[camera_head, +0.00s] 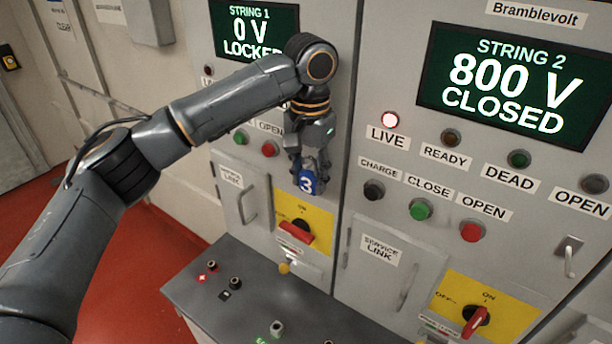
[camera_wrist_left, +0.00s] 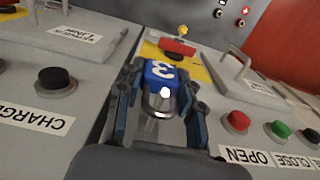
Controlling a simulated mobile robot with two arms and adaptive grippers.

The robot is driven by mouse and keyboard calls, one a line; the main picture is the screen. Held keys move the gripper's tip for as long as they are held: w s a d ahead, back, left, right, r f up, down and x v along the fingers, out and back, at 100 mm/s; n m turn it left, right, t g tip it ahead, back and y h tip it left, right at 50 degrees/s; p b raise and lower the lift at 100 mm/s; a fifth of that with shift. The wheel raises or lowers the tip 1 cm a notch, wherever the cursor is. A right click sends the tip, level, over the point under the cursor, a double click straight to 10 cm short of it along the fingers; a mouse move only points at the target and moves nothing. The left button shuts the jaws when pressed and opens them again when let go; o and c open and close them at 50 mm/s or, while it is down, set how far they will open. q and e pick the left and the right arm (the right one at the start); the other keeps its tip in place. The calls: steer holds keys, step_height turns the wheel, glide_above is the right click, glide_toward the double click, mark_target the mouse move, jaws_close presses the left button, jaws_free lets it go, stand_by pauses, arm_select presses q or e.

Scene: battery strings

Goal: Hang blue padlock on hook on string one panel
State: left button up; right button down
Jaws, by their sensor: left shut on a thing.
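The blue padlock (camera_head: 306,183), marked with a white 3, is held by my left gripper (camera_head: 308,165) in front of the string 1 panel (camera_head: 335,200). In the left wrist view the padlock (camera_wrist_left: 161,72) sits between the two fingers of the left gripper (camera_wrist_left: 158,88), with its metal shackle toward the camera. The hook on the string 1 panel cannot be made out; my arm and gripper cover part of that panel. A similar hook (camera_head: 569,258) shows on the string 2 panel at the right. My right gripper is not in view.
The string 1 screen (camera_head: 250,30) reads 0 V LOCKED, partly covered by my arm. A red rotary handle (camera_head: 296,232) on a yellow plate is just below the padlock. A grey desk (camera_head: 250,310) juts out below. The string 2 screen (camera_head: 512,80) reads 800 V CLOSED.

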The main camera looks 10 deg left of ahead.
arm_select(q)
steer(key=shift+f, duration=0.15)
steer(key=o, duration=1.3)
steer(key=shift+c, duration=0.2)
